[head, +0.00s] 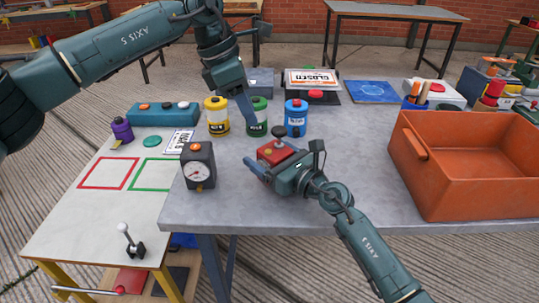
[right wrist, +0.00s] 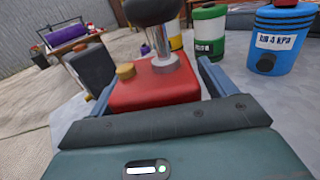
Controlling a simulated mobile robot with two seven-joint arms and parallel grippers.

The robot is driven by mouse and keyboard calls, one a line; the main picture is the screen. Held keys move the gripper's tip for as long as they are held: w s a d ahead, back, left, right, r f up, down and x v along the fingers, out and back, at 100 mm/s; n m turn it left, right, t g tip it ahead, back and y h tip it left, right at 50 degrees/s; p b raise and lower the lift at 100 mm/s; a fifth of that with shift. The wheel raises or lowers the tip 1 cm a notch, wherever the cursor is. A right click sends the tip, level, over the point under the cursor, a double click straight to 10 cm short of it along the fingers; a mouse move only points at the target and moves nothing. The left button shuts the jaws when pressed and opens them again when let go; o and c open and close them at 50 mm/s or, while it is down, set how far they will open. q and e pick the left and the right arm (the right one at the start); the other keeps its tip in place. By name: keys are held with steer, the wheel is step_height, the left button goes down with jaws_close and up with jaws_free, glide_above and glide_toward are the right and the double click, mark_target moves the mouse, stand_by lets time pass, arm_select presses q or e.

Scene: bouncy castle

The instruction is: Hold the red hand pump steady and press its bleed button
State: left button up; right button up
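The red hand pump (head: 272,152) stands on the grey table with a black knob (head: 279,132) on top. In the right wrist view its red body (right wrist: 155,88) shows a silver stem and a small yellow button (right wrist: 125,71). My right gripper (head: 266,160) is low at the pump, one finger on either side of the body; it looks open, with a narrow gap at the near finger. My left gripper (head: 248,112) points down above and left of the pump, apart from it. Its fingers look together and empty.
A black gauge (head: 198,166) stands left of the pump. Yellow (head: 217,117), green (head: 257,117) and blue (head: 296,118) canisters stand behind it. A large orange bin (head: 465,180) is at right. A white side table (head: 95,215) adjoins at left.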

steer(key=c, duration=1.3)
arm_select(q)
jaws_close()
arm_select(e)
steer(key=shift+c, duration=0.3)
stand_by(0.8)
